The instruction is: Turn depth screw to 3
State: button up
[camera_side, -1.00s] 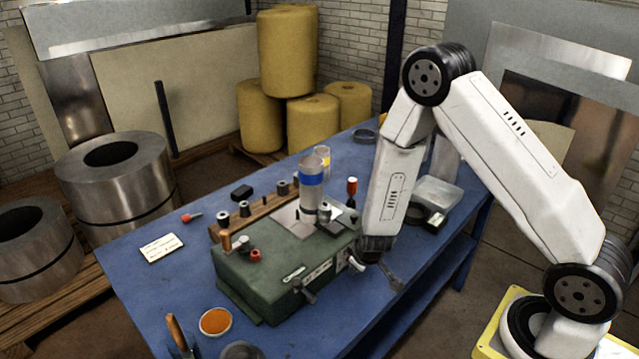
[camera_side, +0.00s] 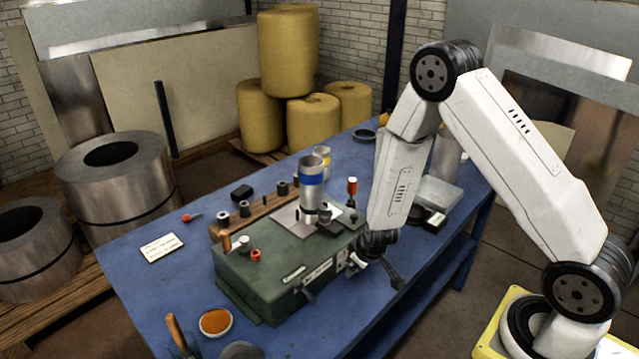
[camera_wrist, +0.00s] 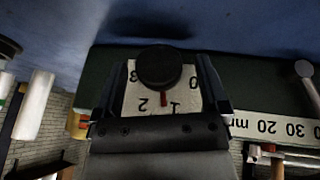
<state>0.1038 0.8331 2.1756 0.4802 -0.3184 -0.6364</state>
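The depth screw (camera_wrist: 158,66) is a round black knob with a red pointer, on a white dial plate (camera_wrist: 133,88) numbered 0 to 3, which appears upside down in the wrist view. The red pointer lies between 1 and 2, nearer 1. My gripper (camera_wrist: 162,90) is open, with one dark finger on each side of the knob and visible gaps to it. In the side view my gripper (camera_side: 378,272) is at the right end of the green machine (camera_side: 262,278), where the knob is largely hidden.
A millimetre scale (camera_wrist: 270,127) runs beside the dial. A metal pipe with a blue band (camera_side: 312,190) stands on the machine.

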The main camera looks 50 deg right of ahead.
jog(key=shift+s+r, duration=0.1)
jog(key=shift+r, duration=0.05)
jog(key=v, duration=0.7)
jog(key=shift+r, duration=0.2)
dwell(0.4)
jog(key=shift+s+a, duration=0.1)
